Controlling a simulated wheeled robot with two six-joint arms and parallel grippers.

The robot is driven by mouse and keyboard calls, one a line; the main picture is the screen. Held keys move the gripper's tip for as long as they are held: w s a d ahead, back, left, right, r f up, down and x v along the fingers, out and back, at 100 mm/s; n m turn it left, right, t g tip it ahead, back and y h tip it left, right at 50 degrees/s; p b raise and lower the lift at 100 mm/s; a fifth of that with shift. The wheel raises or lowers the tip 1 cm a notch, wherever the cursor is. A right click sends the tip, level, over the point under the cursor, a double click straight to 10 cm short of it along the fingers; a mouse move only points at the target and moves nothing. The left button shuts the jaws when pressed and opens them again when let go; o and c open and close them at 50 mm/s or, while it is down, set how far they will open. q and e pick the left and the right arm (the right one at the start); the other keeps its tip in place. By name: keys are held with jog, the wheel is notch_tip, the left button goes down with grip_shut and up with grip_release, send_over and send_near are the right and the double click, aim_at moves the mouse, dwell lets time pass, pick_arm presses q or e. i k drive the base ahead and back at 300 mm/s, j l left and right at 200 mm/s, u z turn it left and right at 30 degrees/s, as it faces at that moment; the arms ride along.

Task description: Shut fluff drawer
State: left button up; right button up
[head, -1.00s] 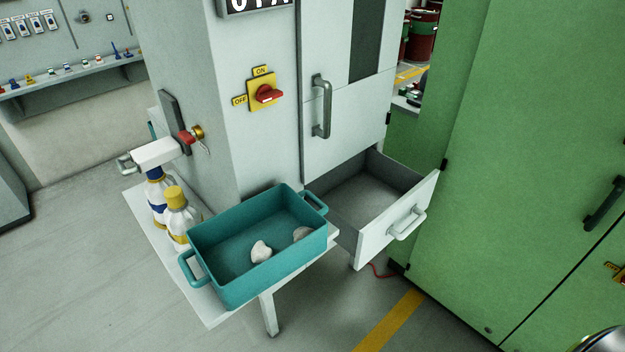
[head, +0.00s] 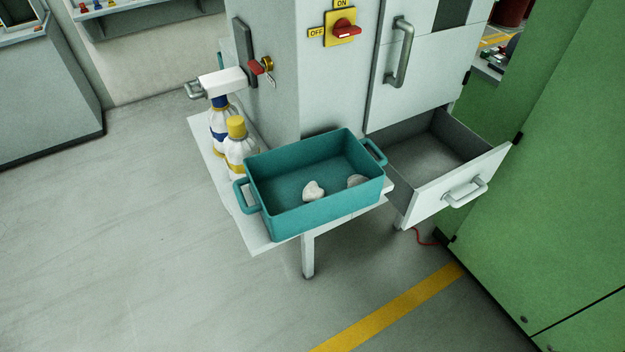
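The drawer (head: 450,190) at the bottom of the grey cabinet is pulled open, to the right of the middle in the head view. Its front panel has a grey bar handle (head: 466,192). The part of the drawer's inside that shows looks empty. A teal bin (head: 315,218) with two side handles stands on a small white table just left of the drawer. Two whitish lumps of fluff (head: 313,191) lie in the bin. Neither of my grippers shows in the head view.
Two white bottles (head: 240,145) stand on the white table (head: 262,240) behind the bin. A green cabinet (head: 570,190) rises close to the drawer's right. A red cable (head: 425,240) lies on the floor below the drawer. The grey floor (head: 150,250) is open in front and left.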

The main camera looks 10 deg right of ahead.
aim_at(436, 161)
jog(key=z, duration=1.35)
